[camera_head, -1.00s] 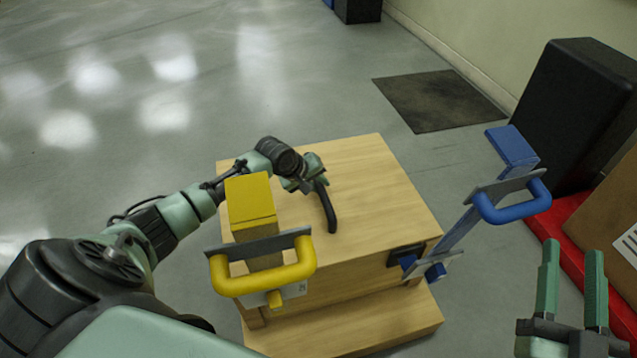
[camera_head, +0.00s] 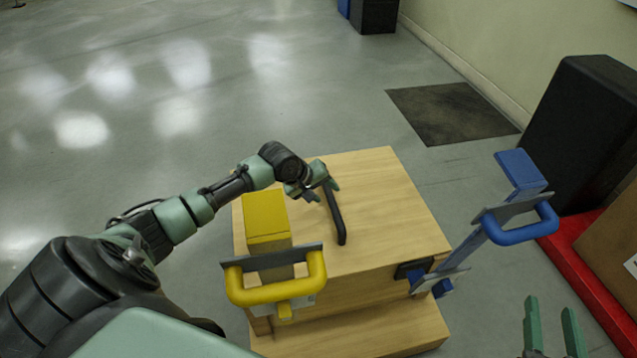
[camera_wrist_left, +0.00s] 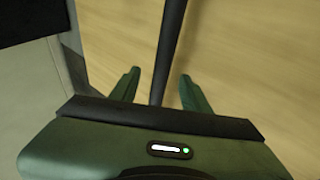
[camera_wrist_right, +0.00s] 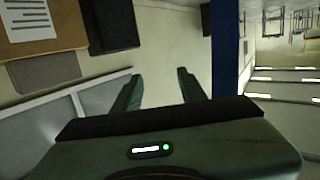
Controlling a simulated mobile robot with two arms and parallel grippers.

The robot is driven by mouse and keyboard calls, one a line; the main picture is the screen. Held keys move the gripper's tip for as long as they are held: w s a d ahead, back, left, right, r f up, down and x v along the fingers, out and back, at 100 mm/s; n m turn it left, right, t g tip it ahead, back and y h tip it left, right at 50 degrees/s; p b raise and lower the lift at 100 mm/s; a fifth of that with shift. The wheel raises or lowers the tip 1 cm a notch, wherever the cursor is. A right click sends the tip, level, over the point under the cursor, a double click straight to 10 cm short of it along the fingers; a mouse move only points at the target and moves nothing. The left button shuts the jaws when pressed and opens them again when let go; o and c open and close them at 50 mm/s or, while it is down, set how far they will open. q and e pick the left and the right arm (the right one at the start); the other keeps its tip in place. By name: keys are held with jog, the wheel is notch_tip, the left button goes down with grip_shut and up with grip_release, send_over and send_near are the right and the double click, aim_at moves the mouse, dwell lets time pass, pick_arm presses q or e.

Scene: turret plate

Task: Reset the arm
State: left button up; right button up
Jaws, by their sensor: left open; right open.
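A black bar (camera_head: 338,218), likely the arm, lies along the top of a wooden box (camera_head: 385,200). My left gripper (camera_head: 322,187) is at the bar's far end. In the left wrist view, the bar (camera_wrist_left: 169,50) passes between my open left fingers (camera_wrist_left: 159,82), with a visible gap on both sides. My right gripper (camera_head: 549,320) is open and empty at the lower right, apart from the box. In the right wrist view, the right fingers (camera_wrist_right: 159,80) have nothing between them.
A yellow-handled lever (camera_head: 278,285) stands at the box's front left. A blue-handled lever (camera_head: 515,225) leans out at its right. A black case (camera_head: 585,130) and a red base (camera_head: 590,265) stand further right. The floor behind and left is clear.

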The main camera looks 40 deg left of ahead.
pick_arm(q)
jog(key=p+v, duration=0.1)
jog(key=v, duration=0.3)
jog(key=shift+w, duration=0.1)
pick_arm(e)
jog(key=s+d+f+g+h, duration=0.1)
jog(key=s+d+f+g, duration=0.1)
jog(key=f, duration=0.5)
jog(key=s+g, duration=0.1)
jog(key=g, duration=0.1)
jog(key=shift+s+g, duration=0.3)
jog(key=shift+s, duration=0.05)
